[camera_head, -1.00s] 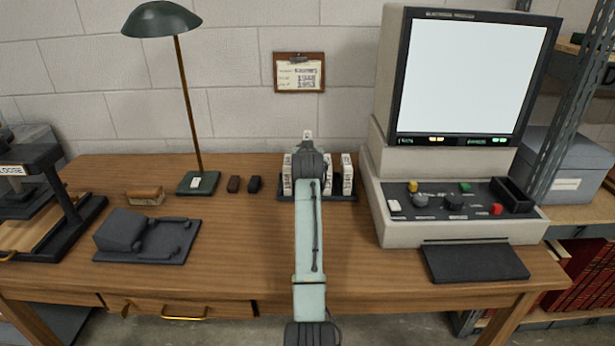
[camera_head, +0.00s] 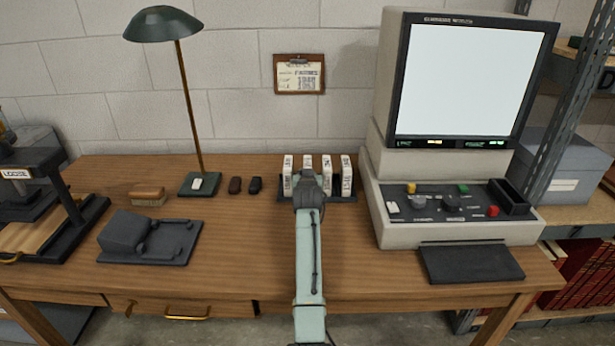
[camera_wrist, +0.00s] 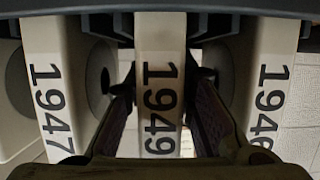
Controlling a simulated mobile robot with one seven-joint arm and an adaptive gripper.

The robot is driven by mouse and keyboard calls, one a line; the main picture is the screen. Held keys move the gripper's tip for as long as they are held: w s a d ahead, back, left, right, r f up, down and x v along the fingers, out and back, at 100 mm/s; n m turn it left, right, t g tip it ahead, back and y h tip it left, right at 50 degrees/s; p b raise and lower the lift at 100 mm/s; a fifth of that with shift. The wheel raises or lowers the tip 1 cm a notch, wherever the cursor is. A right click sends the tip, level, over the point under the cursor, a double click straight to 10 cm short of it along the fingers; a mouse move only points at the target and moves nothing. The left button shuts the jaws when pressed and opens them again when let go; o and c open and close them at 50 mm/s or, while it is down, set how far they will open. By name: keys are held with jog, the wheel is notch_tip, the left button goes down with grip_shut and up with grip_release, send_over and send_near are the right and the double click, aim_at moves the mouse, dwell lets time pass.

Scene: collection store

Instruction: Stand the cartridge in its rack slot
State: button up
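The rack (camera_head: 355,198) is a dark tray at the back of the desk in the head view, with several white cartridges upright in a row. The cartridge marked 1949 (camera_wrist: 160,92) is in the middle of the wrist view, between my gripper's fingers (camera_wrist: 160,88), which appear pressed to its sides. In the head view I take it to be the cartridge (camera_head: 308,161) just above my gripper (camera_head: 309,180). Its top is about level with its neighbours. My gripper hides its lower part there, so I cannot tell how deep it sits.
Cartridges marked 1947 (camera_wrist: 52,95) and 1946 (camera_wrist: 266,95) flank the fingers closely. The reader machine (camera_head: 455,215) stands right of the rack. The desk front is mostly clear.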

jog(key=o, duration=0.4)
jog(key=shift+c, duration=0.2)
jog(key=shift+r, duration=0.25)
jog(key=shift+s, duration=0.25)
jog(key=b+v, duration=0.2)
jog(key=v, duration=0.9)
jog(key=shift+s+r, duration=0.1)
jog(key=shift+s, duration=0.15)
